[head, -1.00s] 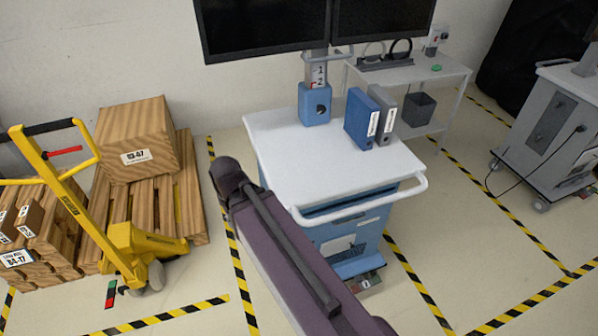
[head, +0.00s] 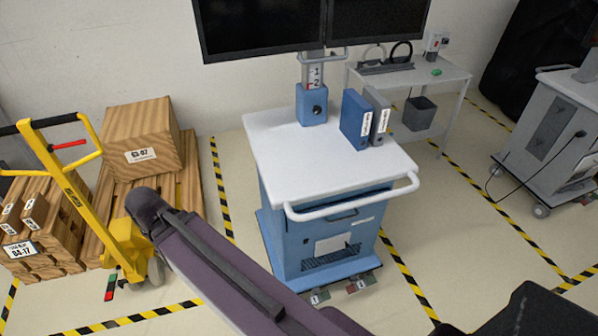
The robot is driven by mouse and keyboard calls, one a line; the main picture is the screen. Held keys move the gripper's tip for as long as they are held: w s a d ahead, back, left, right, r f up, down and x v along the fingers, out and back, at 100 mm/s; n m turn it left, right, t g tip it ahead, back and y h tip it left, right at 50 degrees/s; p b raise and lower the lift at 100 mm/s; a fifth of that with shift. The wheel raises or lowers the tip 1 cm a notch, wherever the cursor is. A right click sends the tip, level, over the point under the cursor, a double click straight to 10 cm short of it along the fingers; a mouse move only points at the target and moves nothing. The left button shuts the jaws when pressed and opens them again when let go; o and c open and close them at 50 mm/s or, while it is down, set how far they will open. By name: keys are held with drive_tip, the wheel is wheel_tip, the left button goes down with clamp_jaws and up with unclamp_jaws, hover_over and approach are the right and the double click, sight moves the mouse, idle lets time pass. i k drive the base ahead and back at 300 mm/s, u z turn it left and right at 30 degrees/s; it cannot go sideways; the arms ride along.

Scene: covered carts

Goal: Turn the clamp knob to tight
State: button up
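The clamp knob (head: 318,110) looks like a small dark round knob on the front of the blue clamp block (head: 309,97), at the foot of the monitor post. The post carries a small plate marked 1 and 2 (head: 316,76). The block stands at the back of the white top of a blue cart (head: 268,147). Whether the knob is tight or loose cannot be told. My arm crosses the lower left of the head view, well apart from the knob; my gripper is not in view.
Dark monitors (head: 262,28) hang above the cart. A blue binder (head: 356,120) and a grey binder (head: 379,118) stand right of the clamp block. A white handle (head: 350,208) runs along the cart's front. A yellow pallet truck (head: 75,195) and wooden crates (head: 140,140) stand at left.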

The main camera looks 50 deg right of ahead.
sight(316, 110)
drive_tip(key=u, duration=0.2)
drive_tip(key=k, duration=1.6)
drive_tip(key=z, duration=1.25)
drive_tip(key=i, duration=0.9)
